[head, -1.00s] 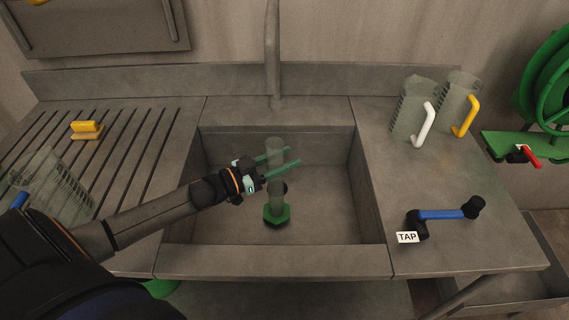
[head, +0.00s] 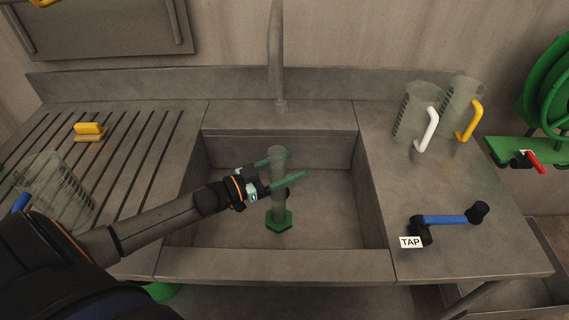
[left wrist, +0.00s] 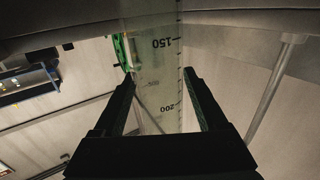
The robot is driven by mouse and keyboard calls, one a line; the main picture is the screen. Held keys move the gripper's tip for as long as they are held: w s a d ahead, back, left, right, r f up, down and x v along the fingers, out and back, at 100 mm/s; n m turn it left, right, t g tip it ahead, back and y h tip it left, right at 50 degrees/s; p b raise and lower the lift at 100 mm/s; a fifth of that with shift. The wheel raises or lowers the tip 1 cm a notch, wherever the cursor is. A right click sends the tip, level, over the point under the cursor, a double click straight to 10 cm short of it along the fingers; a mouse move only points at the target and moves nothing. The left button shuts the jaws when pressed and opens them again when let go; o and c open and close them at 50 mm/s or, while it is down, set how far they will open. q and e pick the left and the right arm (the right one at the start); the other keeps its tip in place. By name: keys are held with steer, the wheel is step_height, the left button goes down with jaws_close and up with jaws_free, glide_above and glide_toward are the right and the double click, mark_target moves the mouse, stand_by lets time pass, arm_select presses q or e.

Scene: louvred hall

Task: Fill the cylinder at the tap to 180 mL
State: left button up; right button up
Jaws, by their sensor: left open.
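The clear measuring cylinder (head: 277,185) stands upright on its green foot in the sink basin (head: 330,225). My left gripper (head: 294,166) is open, with its green-padded fingers on either side of the cylinder. In the left wrist view the cylinder (left wrist: 158,75) shows marks at 150 and 200 between the open fingers (left wrist: 165,95). I cannot make out a water level in it. The tap spout (head: 277,60) rises behind the sink. The tap lever (head: 445,219), blue with black ends, lies by the TAP label (head: 410,242) on the right counter. My right gripper is not in view.
Clear jugs with a white handle (head: 427,130) and a yellow handle (head: 470,121) stand at the back right. Another clear jug (head: 55,185) and a yellow sponge or brush (head: 89,131) are on the left drainboard. A green hose reel (head: 548,85) is far right.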

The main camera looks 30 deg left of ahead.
arm_select(q)
steer(key=shift+r, duration=0.15)
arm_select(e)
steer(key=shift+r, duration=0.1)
arm_select(q)
steer(key=v, duration=1.2)
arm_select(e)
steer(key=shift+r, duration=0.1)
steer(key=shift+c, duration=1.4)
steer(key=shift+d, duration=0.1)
